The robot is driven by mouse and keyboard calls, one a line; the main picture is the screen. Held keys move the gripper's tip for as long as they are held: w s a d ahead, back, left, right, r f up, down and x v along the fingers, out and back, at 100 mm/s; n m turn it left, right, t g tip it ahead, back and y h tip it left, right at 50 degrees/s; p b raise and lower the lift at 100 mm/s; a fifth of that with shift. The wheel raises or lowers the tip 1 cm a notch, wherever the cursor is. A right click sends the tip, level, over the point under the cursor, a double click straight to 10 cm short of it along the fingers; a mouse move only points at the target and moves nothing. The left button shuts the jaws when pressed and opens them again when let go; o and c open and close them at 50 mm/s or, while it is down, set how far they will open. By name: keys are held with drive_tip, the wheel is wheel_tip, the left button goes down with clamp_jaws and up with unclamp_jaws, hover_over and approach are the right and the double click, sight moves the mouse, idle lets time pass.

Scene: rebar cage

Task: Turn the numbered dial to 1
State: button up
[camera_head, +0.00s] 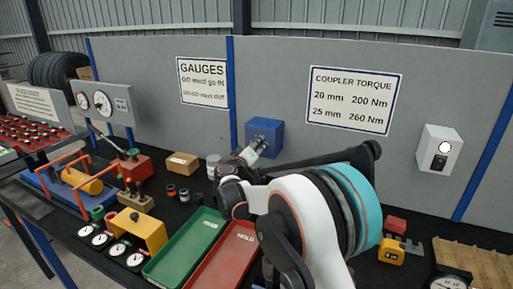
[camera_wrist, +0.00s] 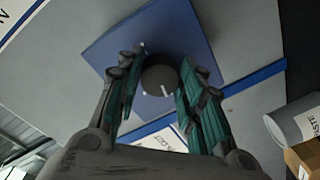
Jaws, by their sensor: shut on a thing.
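The numbered dial (camera_wrist: 157,80) is a round dark knob with a short white mark, on the face of a blue box. The blue box (camera_head: 262,126) is fixed to the grey wall panel; it also shows in the wrist view (camera_wrist: 192,32). My gripper (camera_wrist: 161,76) is shut on the dial, with a green-padded finger on each side of it. In the head view my gripper (camera_head: 254,146) reaches the box front and hides the dial. Small pale marks show around the knob, but the numbers cannot be read.
Below stand a green tray (camera_head: 186,246) and a red HOLD tray (camera_head: 222,258). A grey-white cup (camera_head: 213,167) and a cardboard box (camera_head: 182,164) are left of my arm. A white switch box (camera_head: 438,150) is on the wall at right.

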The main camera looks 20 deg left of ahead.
drive_tip(key=shift+n, duration=0.9)
drive_tip(key=o, duration=1.1)
drive_tip(key=shift+a, duration=0.1)
drive_tip(key=shift+c, duration=0.2)
drive_tip(key=shift+s, duration=0.1)
drive_tip(key=s, duration=1.1)
drive_tip(key=shift+s+a+r, duration=0.25)
drive_tip(key=shift+s+r, duration=0.1)
